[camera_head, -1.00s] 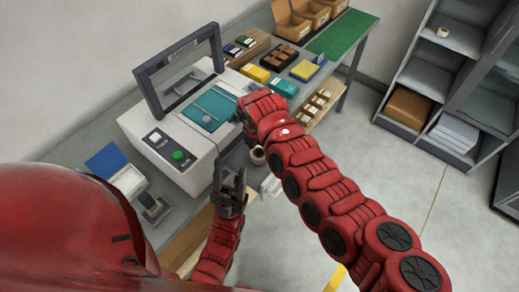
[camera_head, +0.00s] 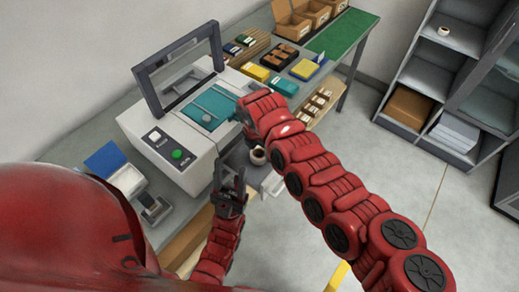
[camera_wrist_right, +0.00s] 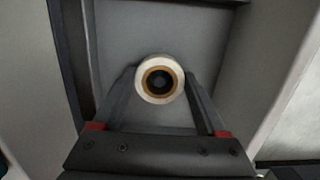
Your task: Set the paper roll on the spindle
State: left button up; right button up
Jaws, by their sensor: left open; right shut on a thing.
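The paper roll (camera_wrist_right: 160,98), white with a brown core, is between the fingers of my right gripper (camera_wrist_right: 160,82), which is shut on it. In the head view the roll (camera_head: 258,156) shows just below my right wrist, by the front of the grey machine (camera_head: 172,150); the right fingers are mostly hidden there. The roll's core looks dark inside; I cannot tell whether the spindle is in it. My left gripper (camera_head: 229,180) is open and empty, fingers upward, left of the roll and close to the machine's front.
A pale drawer-like part (camera_head: 272,184) sticks out below the roll. The machine's framed lid (camera_head: 178,72) stands raised. Ink boxes (camera_head: 285,88) and a green mat (camera_head: 342,34) lie farther along the bench. Shelves (camera_head: 440,80) stand at the right, with open floor between.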

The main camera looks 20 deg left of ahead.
aim_at(259, 154)
jog(key=shift+f, duration=0.15)
jog(key=o, duration=1.1)
jog(key=r+p, duration=0.1)
jog(key=r, duration=0.1)
jog(key=r+p, duration=0.1)
jog(key=r, duration=0.1)
jog(key=r+p, duration=0.1)
jog(key=p, duration=0.1)
jog(key=shift+s+a+r, duration=0.1)
jog(key=shift+s+r, duration=0.15)
jog(key=shift+r, duration=0.15)
jog(key=r+p, duration=0.1)
jog(key=r, duration=0.2)
jog(key=r+p, duration=0.1)
jog(key=r, duration=0.1)
jog(key=shift+s+a+r+p, duration=0.1)
jog(key=shift+s+p, duration=0.25)
